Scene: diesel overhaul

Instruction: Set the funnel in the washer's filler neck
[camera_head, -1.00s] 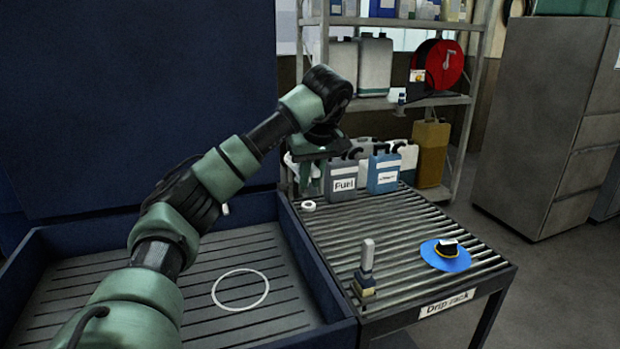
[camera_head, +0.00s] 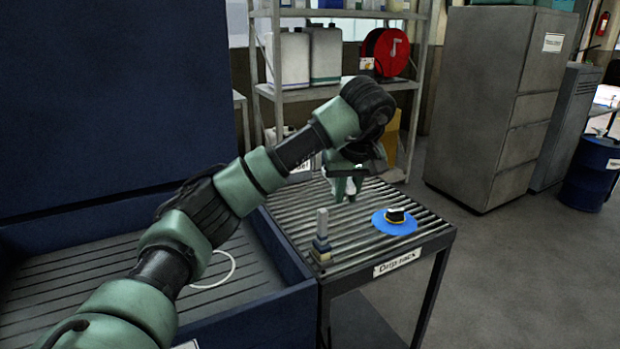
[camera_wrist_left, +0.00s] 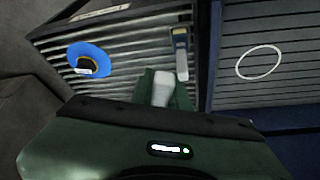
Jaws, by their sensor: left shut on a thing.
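My left gripper (camera_head: 346,186) hangs above the slatted drip rack (camera_head: 370,251), shut on a pale white thing. Its white end shows between the green fingers in the left wrist view (camera_wrist_left: 162,89). Most of it is hidden, so I cannot tell whether it is the funnel. A blue round piece with a dark centre and a yellow band (camera_head: 381,223) lies on the rack, right of and below the gripper in the head view. The blue washer tub (camera_head: 268,247) stands left of the rack. A white ring (camera_head: 232,270) shows on its slatted floor, partly behind my arm. I cannot make out a filler neck. My right gripper is not in view.
A pale-handled brush-like tool (camera_head: 321,228) stands on the rack's left side near the tub wall. Shelving with jugs (camera_head: 326,55) and a red reel (camera_head: 385,52) stands behind. Grey cabinets (camera_head: 480,110) stand right, with open floor before them.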

